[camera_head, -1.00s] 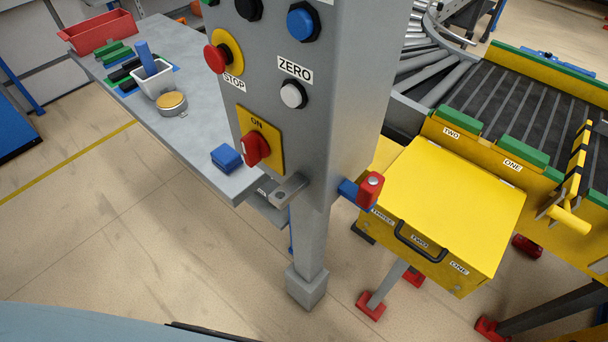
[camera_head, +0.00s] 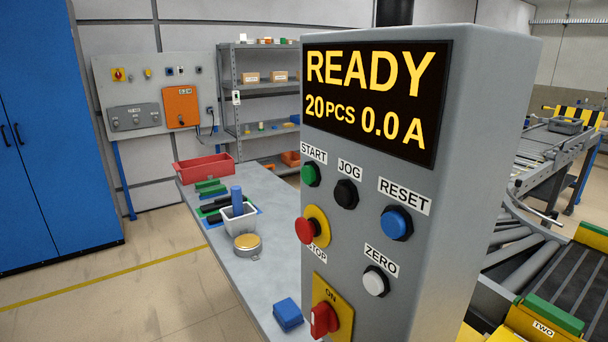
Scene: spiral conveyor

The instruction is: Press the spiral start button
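The grey control box (camera_head: 455,150) stands close in front of me. Its screen (camera_head: 377,98) reads READY, 20 PCS, 0.0 A. The green start button (camera_head: 311,174) is at the upper left of the panel, under the START label (camera_head: 314,153). Beside it are the black JOG button (camera_head: 346,193) and the blue RESET button (camera_head: 396,223). Below are the red STOP button (camera_head: 305,230) on its yellow plate, the white ZERO button (camera_head: 375,281) and the red switch (camera_head: 322,319) with ON above it. Neither of my grippers shows in the view.
A grey table (camera_head: 262,196) to the left of the box holds a red bin (camera_head: 203,169), a white container (camera_head: 239,219), a round tin (camera_head: 247,246) and a blue block (camera_head: 287,313). Conveyor rollers (camera_head: 520,262) lie to the right. Open floor (camera_head: 110,290) is at the left.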

